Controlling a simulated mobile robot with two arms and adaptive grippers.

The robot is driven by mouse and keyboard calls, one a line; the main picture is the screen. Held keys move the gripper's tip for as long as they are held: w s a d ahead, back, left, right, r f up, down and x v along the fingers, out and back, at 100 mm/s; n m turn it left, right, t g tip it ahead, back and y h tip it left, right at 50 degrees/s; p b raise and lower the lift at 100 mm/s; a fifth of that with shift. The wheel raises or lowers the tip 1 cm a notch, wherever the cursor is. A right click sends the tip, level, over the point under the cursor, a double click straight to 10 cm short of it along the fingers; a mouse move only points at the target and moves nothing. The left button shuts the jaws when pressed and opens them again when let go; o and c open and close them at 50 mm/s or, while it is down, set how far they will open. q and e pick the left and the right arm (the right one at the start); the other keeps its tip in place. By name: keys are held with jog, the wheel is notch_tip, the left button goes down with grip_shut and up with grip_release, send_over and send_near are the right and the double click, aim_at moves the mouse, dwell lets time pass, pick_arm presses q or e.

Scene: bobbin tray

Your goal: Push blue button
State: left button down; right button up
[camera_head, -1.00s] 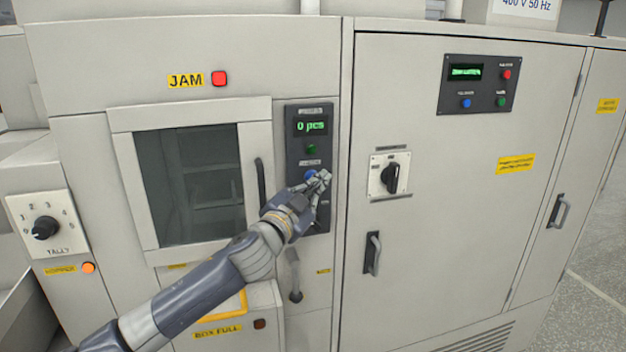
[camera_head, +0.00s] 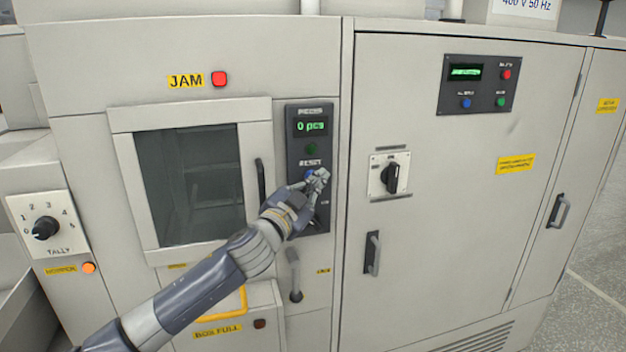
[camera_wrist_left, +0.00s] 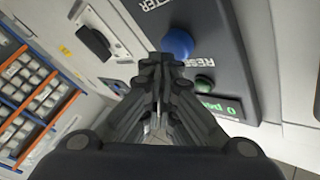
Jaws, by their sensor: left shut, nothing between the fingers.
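The blue button (camera_wrist_left: 177,42), marked RESET, sits on a dark vertical panel (camera_head: 294,140) between the window door and the right cabinet. In the head view only a bit of the blue button (camera_head: 309,174) shows behind the fingers. My left gripper (camera_head: 320,175) is shut and empty in front of the panel, its tips at or just beside the button. In the left wrist view my gripper (camera_wrist_left: 163,62) has its fingertips right below the blue button in the picture; I cannot tell whether they touch it. My right gripper is not in view.
A green button (camera_head: 311,149) and a "0 pcs" display (camera_head: 311,127) sit above on the same panel. A door handle (camera_head: 260,180) stands left of it. Another blue button (camera_head: 466,103) is on the right cabinet's panel, above a rotary switch (camera_head: 390,177).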

pick_arm(q)
jog(key=shift+w+a, duration=0.15)
jog(key=shift+w, duration=0.3)
dwell(0.4)
dwell(0.3)
jog(key=shift+s+d, duration=0.3)
jog(key=shift+s, duration=0.6)
jog(key=s, duration=0.1)
jog(key=s+d+p, duration=0.1)
jog(key=s, duration=0.2)
jog(key=shift+s+d, duration=0.3)
jog(key=shift+s, duration=0.1)
jog(key=shift+f, duration=0.1)
